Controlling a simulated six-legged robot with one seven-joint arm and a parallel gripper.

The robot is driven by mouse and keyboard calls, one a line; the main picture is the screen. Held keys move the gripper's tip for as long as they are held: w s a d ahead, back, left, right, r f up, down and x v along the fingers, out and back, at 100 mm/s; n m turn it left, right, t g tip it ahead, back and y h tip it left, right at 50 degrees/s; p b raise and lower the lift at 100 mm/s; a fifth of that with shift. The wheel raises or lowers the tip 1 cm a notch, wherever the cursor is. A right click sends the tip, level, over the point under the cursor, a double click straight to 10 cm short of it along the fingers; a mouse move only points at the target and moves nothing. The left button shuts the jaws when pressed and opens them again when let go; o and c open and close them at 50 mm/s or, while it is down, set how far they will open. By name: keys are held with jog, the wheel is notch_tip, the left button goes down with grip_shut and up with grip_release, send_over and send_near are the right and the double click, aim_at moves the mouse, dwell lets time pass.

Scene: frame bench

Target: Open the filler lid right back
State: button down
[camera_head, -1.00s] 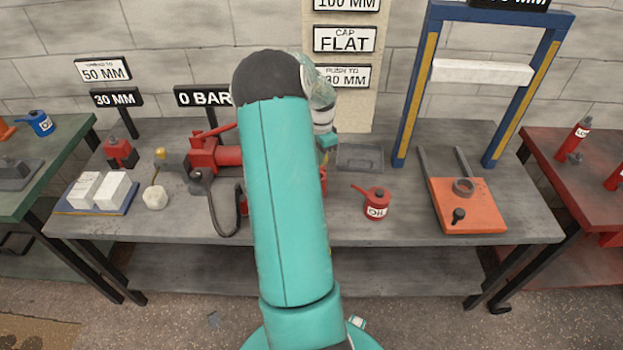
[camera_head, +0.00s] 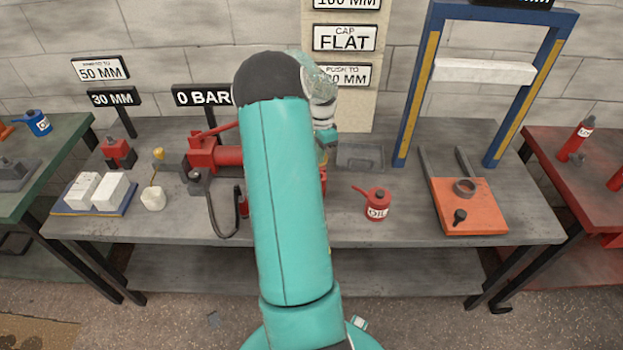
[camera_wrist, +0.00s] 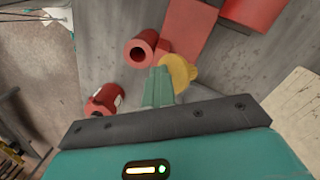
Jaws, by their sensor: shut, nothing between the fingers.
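A round yellow disc (camera_wrist: 181,72), which looks like the filler lid, shows in the wrist view beside a flat red body (camera_wrist: 187,30). How far the lid is open I cannot tell. My gripper (camera_wrist: 160,76) is shut and empty, its teal fingertips just left of the disc; whether they touch it I cannot tell. A red hollow cylinder (camera_wrist: 140,52) stands left of the fingertips. In the head view my own arm hides the lid and most of the red parts around it.
A red oil can (camera_head: 376,203) stands on the grey bench (camera_head: 400,228), also in the wrist view (camera_wrist: 103,100). A red pump (camera_head: 212,153) with a black hose and white blocks (camera_head: 97,188) lie left. A blue press frame (camera_head: 424,85) and orange plate (camera_head: 468,205) stand right.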

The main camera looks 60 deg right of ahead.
jog(key=r, duration=0.1)
jog(key=w+d+r+h, duration=0.1)
jog(key=d+r, duration=0.1)
jog(key=shift+w+t, duration=0.3)
jog(key=shift+w, duration=0.05)
jog(key=shift+d+r, duration=0.1)
jog(key=shift+d, duration=0.1)
jog(key=shift+s+a+r, duration=0.2)
jog(key=shift+r, duration=0.25)
jog(key=shift+s+a+r, duration=0.15)
jog(key=shift+a+r, duration=0.05)
jog(key=shift+r, duration=0.25)
jog(key=shift+w+d+r, duration=0.2)
jog(key=shift+d+r, duration=0.05)
jog(key=shift+r, duration=0.1)
jog(key=shift+s+a+r, duration=0.15)
jog(key=shift+r, duration=0.85)
